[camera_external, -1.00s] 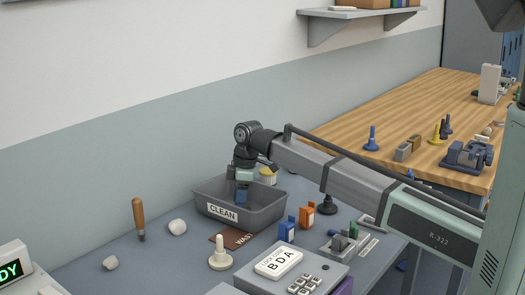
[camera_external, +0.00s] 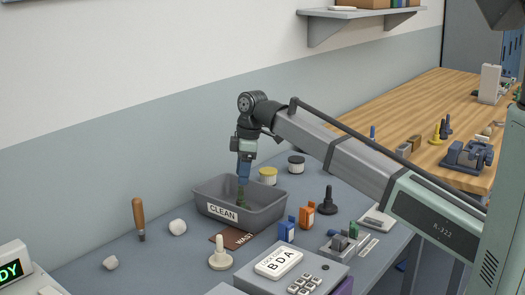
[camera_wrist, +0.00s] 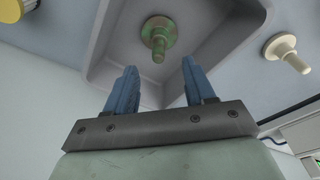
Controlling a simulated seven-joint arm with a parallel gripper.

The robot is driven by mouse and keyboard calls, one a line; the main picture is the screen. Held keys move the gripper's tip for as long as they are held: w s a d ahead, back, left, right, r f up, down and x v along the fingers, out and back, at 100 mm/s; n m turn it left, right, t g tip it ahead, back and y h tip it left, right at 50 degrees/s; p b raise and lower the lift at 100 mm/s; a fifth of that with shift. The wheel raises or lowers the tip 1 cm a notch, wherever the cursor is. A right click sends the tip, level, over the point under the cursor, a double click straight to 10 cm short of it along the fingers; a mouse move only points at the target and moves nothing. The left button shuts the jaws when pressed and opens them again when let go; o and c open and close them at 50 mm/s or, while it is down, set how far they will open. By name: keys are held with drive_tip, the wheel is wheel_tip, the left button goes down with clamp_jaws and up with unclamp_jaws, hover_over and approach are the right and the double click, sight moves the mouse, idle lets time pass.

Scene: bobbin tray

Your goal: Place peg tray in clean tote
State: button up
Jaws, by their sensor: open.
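The grey tote (camera_external: 265,217) labelled CLEAN stands on the bench against the wall side. A green peg with a round flanged base (camera_external: 240,199) is inside it; it also shows in the wrist view (camera_wrist: 158,36), on the tote floor. My gripper (camera_external: 243,181) is above the tote, pointing down, its blue fingers near the top of the green peg. In the wrist view the fingers (camera_wrist: 159,72) are spread apart with nothing between them, and the peg is apart from them. I cannot tell any thing as a peg tray for sure.
A cream peg (camera_external: 220,254) and a brown WASTE mat (camera_external: 231,240) are in front of the tote. Yellow-topped (camera_external: 268,176) and dark-lidded (camera_external: 296,164) jars stand behind.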

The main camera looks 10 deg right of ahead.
drive_tip(key=shift+d+r, duration=0.15)
drive_tip(key=shift+r, duration=0.95)
drive_tip(key=shift+d+r, duration=0.15)
drive_tip(key=shift+r, duration=0.9)
